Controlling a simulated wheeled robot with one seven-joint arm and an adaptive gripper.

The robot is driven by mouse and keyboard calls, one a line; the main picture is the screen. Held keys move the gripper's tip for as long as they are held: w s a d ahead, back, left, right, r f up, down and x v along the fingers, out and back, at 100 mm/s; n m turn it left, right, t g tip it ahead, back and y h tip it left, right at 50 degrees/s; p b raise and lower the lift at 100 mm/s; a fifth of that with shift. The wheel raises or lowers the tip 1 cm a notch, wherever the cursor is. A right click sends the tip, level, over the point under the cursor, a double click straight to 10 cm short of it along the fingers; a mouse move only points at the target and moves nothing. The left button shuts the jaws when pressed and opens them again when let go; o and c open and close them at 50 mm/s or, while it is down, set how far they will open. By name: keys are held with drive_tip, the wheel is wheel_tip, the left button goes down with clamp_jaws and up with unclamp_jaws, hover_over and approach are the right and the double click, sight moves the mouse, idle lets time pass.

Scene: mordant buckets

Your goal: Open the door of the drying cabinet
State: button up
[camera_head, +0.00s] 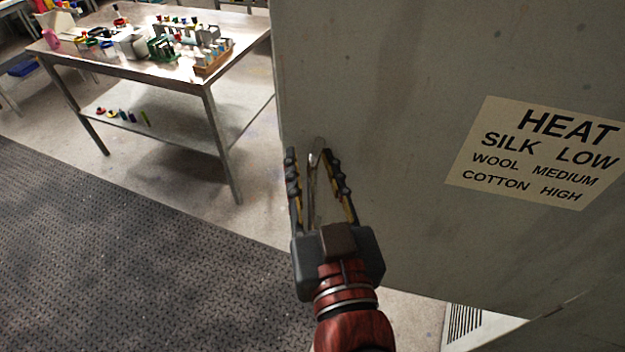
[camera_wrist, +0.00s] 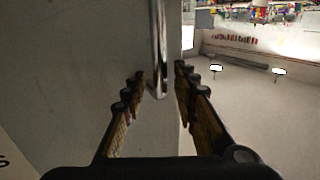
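The drying cabinet door (camera_head: 390,130) is a large grey panel filling the right of the head view, with a heat-setting label (camera_head: 540,152) on it. Its upright metal bar handle (camera_head: 312,190) is near the door's left edge. My gripper (camera_head: 309,157) is at the handle, one finger on each side of it. In the wrist view the handle (camera_wrist: 158,45) comes down between the open fingertips (camera_wrist: 160,78), with its lower bend there. Small gaps show on both sides, so the fingers do not appear to grip it. I cannot tell whether the door is ajar.
A metal table (camera_head: 150,68) with jars, racks and small bottles stands at the back left, with small items on its lower shelf (camera_head: 170,125). A dark textured mat (camera_head: 130,260) covers the floor at left. A white slatted vent (camera_head: 465,322) shows below the door.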

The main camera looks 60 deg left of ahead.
drive_tip(key=shift+r, duration=1.35)
drive_tip(key=shift+f, duration=0.65)
drive_tip(key=shift+p+v, duration=0.6)
drive_tip(key=shift+v, duration=0.55)
drive_tip(key=shift+s+d+f+p, duration=0.1)
drive_tip(key=shift+d+f+p, duration=0.1)
drive_tip(key=shift+d, duration=0.2)
drive_tip(key=shift+s+d+f+p, duration=0.1)
drive_tip(key=shift+d+p, duration=0.1)
drive_tip(key=shift+d, duration=0.2)
drive_tip(key=shift+w+f+p+v, duration=0.1)
drive_tip(key=shift+f+p+v, duration=0.15)
drive_tip(key=shift+p+v, duration=0.6)
drive_tip(key=shift+w+f+p+v, duration=0.15)
drive_tip(key=shift+p+v, duration=0.3)
drive_tip(key=shift+v, duration=0.8)
drive_tip(key=shift+o, duration=0.8)
drive_tip(key=shift+s+d+f, duration=0.1)
drive_tip(key=shift+d+f, duration=0.05)
drive_tip(key=shift+d, duration=0.3)
drive_tip(key=shift+o, duration=0.5)
drive_tip(key=shift+d+f, duration=0.1)
drive_tip(key=shift+p, duration=0.3)
